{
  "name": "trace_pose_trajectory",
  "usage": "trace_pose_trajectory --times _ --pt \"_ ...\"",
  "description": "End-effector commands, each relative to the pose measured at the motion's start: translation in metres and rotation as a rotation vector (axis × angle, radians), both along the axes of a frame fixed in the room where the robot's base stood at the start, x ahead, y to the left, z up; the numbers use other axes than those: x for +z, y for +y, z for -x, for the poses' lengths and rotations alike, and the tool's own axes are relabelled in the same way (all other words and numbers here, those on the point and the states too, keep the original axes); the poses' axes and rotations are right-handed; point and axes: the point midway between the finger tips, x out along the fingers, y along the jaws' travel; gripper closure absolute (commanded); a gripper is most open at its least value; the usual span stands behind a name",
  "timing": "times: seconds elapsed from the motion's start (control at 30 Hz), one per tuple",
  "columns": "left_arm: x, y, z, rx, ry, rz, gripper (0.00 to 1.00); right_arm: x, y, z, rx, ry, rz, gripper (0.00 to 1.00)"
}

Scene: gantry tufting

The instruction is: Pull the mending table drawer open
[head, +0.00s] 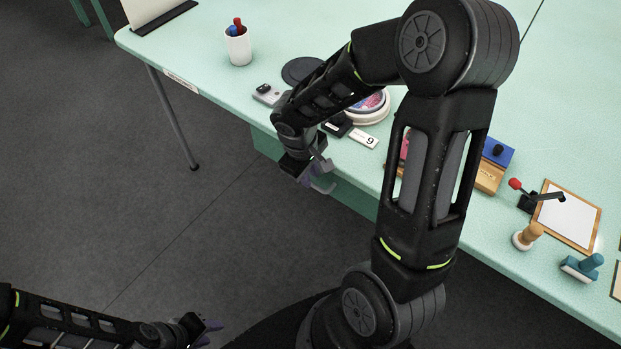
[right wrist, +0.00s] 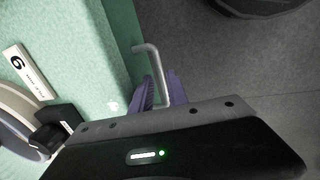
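The mint-green mending table (head: 215,85) runs across the head view. Its drawer front (head: 352,197) shows under the near edge, partly behind my right arm; in the right wrist view it is a darker green strip (right wrist: 124,28) beside the tabletop. The bent metal drawer handle (right wrist: 148,52) sticks out from that front. My right gripper (head: 318,174) is at the handle; in the right wrist view its purple fingers (right wrist: 161,92) lie close on both sides of the bar, apparently closed on it. My left gripper (head: 209,333) is open and empty, low over the floor, far from the table.
A table leg (head: 175,118) stands at the left. The grey floor before the drawer is clear.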

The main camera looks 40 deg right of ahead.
Motion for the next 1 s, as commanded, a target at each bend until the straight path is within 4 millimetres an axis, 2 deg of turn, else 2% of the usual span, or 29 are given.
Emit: trace_pose_trajectory --times 0.1,0.2,0.5,0.77,1.0 --pt "-0.002 0.000 0.000 0.000 0.000 0.000 0.64 -0.017 -0.003 0.000 -0.001 0.003 0.001 0.80" --pt "-0.003 0.000 0.000 0.000 0.000 0.000 0.64 -0.024 -0.004 -0.001 0.000 0.000 0.000 0.80" --pt "-0.003 0.000 0.000 0.000 0.000 0.000 0.64 -0.027 -0.005 -0.002 0.000 -0.001 0.000 0.80" --pt "-0.003 0.000 0.000 0.000 0.000 0.000 0.64 -0.026 -0.005 -0.002 0.000 -0.001 0.000 1.00" --pt "-0.003 0.000 0.000 0.000 0.000 0.000 0.64 -0.026 -0.005 -0.002 0.000 -0.001 0.000 1.00"
